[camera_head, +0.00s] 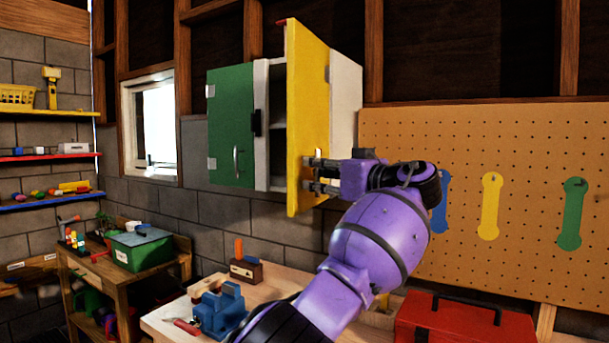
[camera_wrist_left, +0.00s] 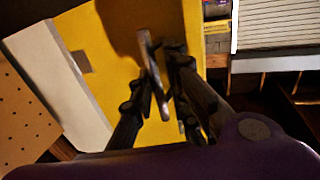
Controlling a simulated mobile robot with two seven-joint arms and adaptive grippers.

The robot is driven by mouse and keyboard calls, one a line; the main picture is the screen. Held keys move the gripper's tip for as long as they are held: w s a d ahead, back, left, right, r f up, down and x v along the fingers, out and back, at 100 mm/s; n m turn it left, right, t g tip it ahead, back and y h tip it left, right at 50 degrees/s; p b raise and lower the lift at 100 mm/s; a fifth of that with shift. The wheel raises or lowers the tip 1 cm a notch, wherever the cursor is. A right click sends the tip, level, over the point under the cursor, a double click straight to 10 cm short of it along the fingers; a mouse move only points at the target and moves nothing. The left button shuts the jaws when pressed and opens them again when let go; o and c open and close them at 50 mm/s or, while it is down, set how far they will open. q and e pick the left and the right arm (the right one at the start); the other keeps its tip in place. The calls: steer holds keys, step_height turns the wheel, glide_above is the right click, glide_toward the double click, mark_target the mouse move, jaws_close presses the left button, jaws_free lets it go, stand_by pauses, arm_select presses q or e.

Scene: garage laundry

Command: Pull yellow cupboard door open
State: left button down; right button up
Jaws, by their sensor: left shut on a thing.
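The yellow cupboard door (camera_head: 307,95) stands swung out from the wall cupboard, hinged at its right side. A dark gap with a shelf shows between it and the shut green door (camera_head: 230,125). My left gripper (camera_head: 310,174) is at the lower part of the yellow door's outer face. In the left wrist view the yellow door (camera_wrist_left: 112,50) fills the middle, and my left gripper (camera_wrist_left: 164,95) is shut on its grey metal handle (camera_wrist_left: 150,62). The handle is mostly hidden by the fingers in the head view. My right gripper is not in view.
The cupboard's white side wall (camera_head: 346,95) is right of the door. A pegboard (camera_head: 460,150) hangs further right. Below is a workbench with a blue vise (camera_head: 222,312), a small wooden block holder (camera_head: 246,270) and a red toolbox (camera_head: 465,325). The space left of the yellow door is clear.

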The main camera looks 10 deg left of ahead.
arm_select(q)
steer(key=shift+d+r, duration=0.25)
steer(key=shift+d, duration=0.5)
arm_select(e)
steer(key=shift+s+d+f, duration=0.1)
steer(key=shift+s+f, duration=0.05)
arm_select(q)
steer(key=shift+r, duration=0.1)
steer(key=c, duration=2.1)
jaws_free()
steer(key=shift+o, duration=1.3)
steer(key=shift+w+d, duration=0.1)
steer(key=shift+w, duration=0.05)
steer(key=shift+w+f, duration=0.1)
steer(key=shift+f, duration=0.15)
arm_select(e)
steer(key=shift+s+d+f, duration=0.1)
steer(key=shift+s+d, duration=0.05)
arm_select(q)
steer(key=shift+f, duration=0.1)
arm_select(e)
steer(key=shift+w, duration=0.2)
